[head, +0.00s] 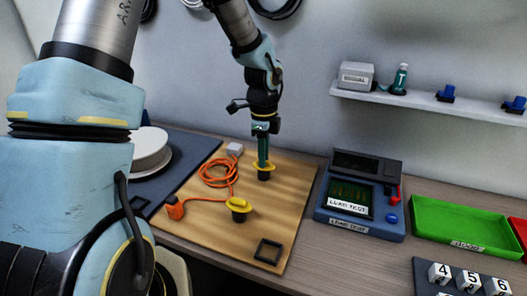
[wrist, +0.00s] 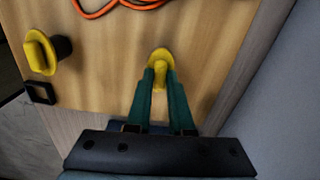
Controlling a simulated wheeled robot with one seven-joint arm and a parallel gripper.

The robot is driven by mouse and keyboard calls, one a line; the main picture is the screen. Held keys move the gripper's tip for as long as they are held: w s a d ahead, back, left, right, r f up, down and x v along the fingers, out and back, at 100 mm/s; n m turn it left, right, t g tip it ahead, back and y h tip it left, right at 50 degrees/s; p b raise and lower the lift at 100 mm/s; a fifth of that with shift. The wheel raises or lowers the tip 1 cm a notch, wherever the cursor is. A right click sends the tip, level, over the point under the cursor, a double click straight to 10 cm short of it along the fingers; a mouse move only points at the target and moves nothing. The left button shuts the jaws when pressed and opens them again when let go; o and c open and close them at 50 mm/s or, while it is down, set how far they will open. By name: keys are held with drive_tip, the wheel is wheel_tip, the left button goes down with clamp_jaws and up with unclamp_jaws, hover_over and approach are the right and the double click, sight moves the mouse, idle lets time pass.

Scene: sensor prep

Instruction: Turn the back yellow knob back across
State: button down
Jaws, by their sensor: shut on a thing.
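The back yellow knob (head: 264,168) stands on the wooden board (head: 288,200), near its far edge. My gripper (head: 263,162) points down over this knob and is shut on it. In the wrist view the green fingers of my gripper (wrist: 160,80) close on the raised grip of the back yellow knob (wrist: 159,56), and its round yellow rim shows beyond them. The front yellow knob (head: 238,206) stands nearer on the same board, apart from my gripper. It also shows at the left in the wrist view (wrist: 40,52).
An orange cable (head: 218,172) lies coiled left of the knobs. A black square frame (head: 268,251) lies at the board's front. A blue tester (head: 360,205) and a green tray (head: 463,225) stand to the right. The wall and a shelf (head: 430,101) are behind.

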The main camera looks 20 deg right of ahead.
drive_tip(key=shift+d+m, duration=0.1)
drive_tip(key=shift+m, duration=0.4)
drive_tip(key=c, duration=0.8)
unclamp_jaws()
drive_tip(key=shift+r, duration=0.1)
wheel_tip(320, 180, up, 11)
drive_tip(key=b, duration=0.1)
drive_tip(key=shift+f, duration=0.2)
drive_tip(key=s+a+f+n, duration=0.2)
drive_tip(key=a+n, duration=1)
drive_tip(key=a, duration=0.1)
drive_tip(key=s+a+f+n+t, duration=0.1)
drive_tip(key=s+a+f+n, duration=0.1)
drive_tip(key=a+n, duration=1.1)
drive_tip(key=shift+s+a+t, duration=0.3)
drive_tip(key=shift+s+a, duration=0.2)
drive_tip(key=shift+s, duration=0.25)
